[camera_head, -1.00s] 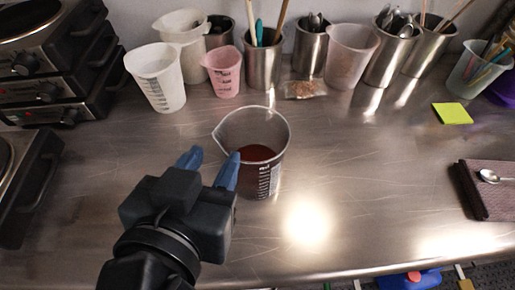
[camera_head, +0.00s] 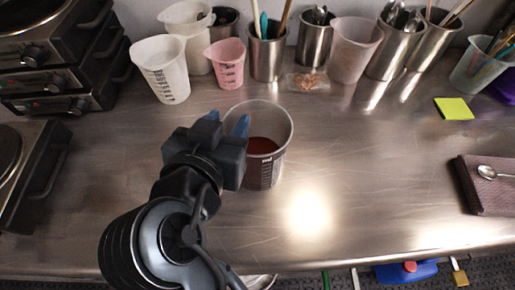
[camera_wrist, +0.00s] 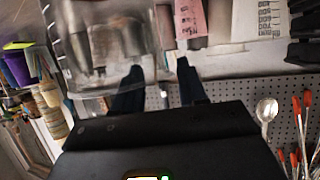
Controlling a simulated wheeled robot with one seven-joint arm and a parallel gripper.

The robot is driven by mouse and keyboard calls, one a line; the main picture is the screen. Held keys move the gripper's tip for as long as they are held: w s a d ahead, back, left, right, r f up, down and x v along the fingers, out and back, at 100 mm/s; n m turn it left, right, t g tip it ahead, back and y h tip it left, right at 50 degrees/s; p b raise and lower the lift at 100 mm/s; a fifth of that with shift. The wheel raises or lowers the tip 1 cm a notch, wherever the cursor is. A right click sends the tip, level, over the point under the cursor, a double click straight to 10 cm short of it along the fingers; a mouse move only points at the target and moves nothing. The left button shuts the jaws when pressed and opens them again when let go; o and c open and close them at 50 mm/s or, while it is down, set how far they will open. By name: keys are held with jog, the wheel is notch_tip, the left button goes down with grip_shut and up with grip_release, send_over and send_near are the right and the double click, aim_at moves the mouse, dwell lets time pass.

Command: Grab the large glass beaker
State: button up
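The large clear beaker (camera_head: 284,140) stands upright on the metal counter, with red-brown liquid inside and dark markings on its front. My gripper (camera_head: 227,121) is at its left side, near rim height, with its blue fingers apart. The right finger overlaps the beaker's left rim and wall in the head view, hiding part of them. In the wrist view, clear glass, likely this beaker (camera_wrist: 110,45), fills the upper left, and its edge shows between the two dark fingers (camera_wrist: 158,85). I cannot tell whether a finger touches the glass or reaches inside it.
A white measuring jug (camera_head: 161,70), a pink jug (camera_head: 227,65) and several metal utensil cups (camera_head: 267,57) line the back. Hot plates (camera_head: 45,60) stand at left. A brown cloth (camera_head: 488,190) with a spoon lies at right. The counter (camera_head: 370,170) right of the beaker is clear.

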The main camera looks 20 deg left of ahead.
jog(key=c, duration=0.8)
grip_shut()
jog(key=shift+f, duration=0.2)
